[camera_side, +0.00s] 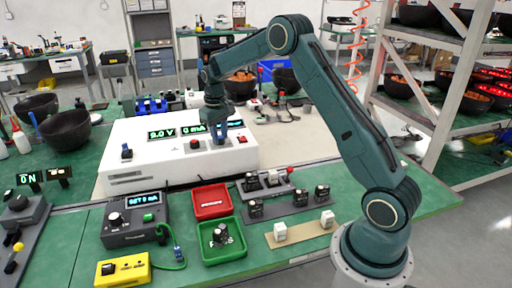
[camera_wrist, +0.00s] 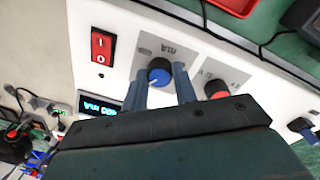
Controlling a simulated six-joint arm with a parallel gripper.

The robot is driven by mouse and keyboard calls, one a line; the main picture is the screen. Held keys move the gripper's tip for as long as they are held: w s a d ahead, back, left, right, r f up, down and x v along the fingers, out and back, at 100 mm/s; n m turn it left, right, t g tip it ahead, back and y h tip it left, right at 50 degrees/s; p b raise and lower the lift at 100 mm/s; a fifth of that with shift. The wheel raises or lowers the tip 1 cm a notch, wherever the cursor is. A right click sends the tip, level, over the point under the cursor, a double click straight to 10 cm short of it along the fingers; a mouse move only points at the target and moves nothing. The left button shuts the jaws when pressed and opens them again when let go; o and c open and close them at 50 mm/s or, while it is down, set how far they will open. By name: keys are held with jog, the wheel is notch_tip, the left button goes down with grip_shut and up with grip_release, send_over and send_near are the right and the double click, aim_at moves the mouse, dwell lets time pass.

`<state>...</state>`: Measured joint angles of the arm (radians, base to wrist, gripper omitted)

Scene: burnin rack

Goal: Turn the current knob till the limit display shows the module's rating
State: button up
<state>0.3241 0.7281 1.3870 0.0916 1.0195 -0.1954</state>
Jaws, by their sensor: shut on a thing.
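The current knob (camera_wrist: 157,70) is blue with a pale pointer mark, on the white power supply's front beside an "mA" label. My gripper (camera_wrist: 161,82) is shut on it, one finger on each side; it also shows over the panel in the side view (camera_side: 219,140), where it hides the knob. The limit display (camera_wrist: 100,105) has small blue digits with "mA", upside down in the wrist view; the number is too small to read surely. Its lit window also shows in the side view (camera_side: 236,124). Black modules (camera_side: 299,197) stand on a grey strip; no rating is readable.
The white supply (camera_side: 125,172) also carries a red knob (camera_wrist: 217,89), a red rocker switch (camera_wrist: 101,47), and green displays (camera_side: 162,133) reading about 0.0 V and 0 mA. Red (camera_side: 196,214) and green (camera_side: 209,257) trays and a dark instrument (camera_side: 119,240) stand in front.

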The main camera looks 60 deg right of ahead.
jog(key=shift+n, duration=1.8)
jog(key=o, duration=1)
jog(key=shift+r, duration=0.15)
jog(key=r, duration=1.3)
jog(key=shift+a+r, duration=0.3)
jog(key=shift+s, duration=0.1)
